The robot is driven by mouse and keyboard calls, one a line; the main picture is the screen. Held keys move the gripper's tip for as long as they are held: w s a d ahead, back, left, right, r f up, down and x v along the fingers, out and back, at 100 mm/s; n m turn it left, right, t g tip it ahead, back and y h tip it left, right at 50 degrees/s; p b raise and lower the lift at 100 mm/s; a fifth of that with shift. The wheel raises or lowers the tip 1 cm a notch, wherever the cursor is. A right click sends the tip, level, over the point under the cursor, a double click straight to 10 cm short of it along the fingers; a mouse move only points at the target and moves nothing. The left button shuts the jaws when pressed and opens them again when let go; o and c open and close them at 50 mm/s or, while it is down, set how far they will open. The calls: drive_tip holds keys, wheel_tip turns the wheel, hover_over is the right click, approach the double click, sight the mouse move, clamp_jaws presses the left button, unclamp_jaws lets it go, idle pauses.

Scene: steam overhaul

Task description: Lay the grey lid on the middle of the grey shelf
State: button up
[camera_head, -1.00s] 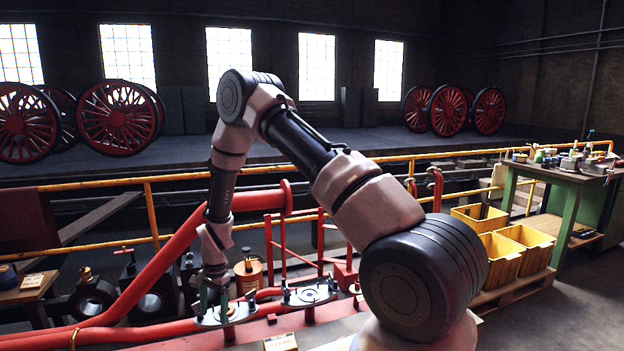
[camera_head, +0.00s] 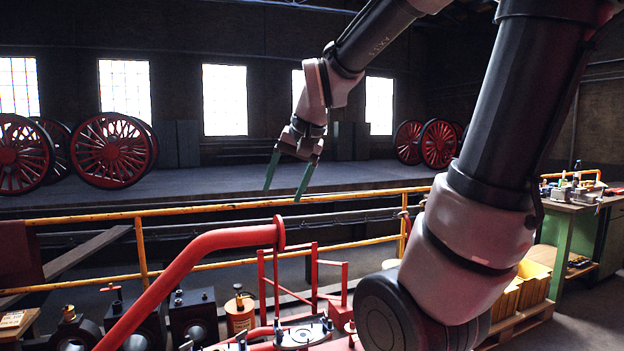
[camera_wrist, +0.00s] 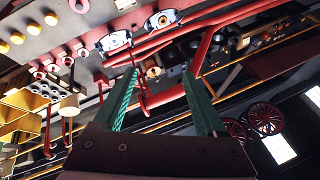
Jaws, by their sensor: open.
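My gripper (camera_head: 284,192) is raised high in front of the yellow railing in the head view, its two green fingers apart and pointing down. In the wrist view (camera_wrist: 161,74) the fingers are also spread, with nothing between them. I cannot pick out the grey lid or the grey shelf for certain. A grey oval flange plate (camera_head: 303,335) lies on the red pipework at the bottom of the head view, well below my gripper. Two pale flange plates, one at left (camera_wrist: 113,42) and one at right (camera_wrist: 158,20), show beyond the fingers in the wrist view.
A thick red pipe (camera_head: 190,268) rises beside the yellow railing (camera_head: 205,208). Red spoked wheels (camera_head: 102,150) stand on the platform behind. Yellow bins (camera_head: 535,285) and a cluttered green-legged bench (camera_head: 575,205) are at right. The air around my gripper is clear.

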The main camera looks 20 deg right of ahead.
drive_tip(key=s+d+r+t, duration=0.1)
drive_tip(key=s+d+r, duration=0.1)
drive_tip(key=s, duration=0.6)
drive_tip(key=shift+s+d+r+n+t, duration=0.25)
drive_tip(key=shift+s+n+t, duration=0.05)
drive_tip(key=shift+s+n, duration=0.1)
drive_tip(key=shift+w, duration=0.1)
idle(0.5)
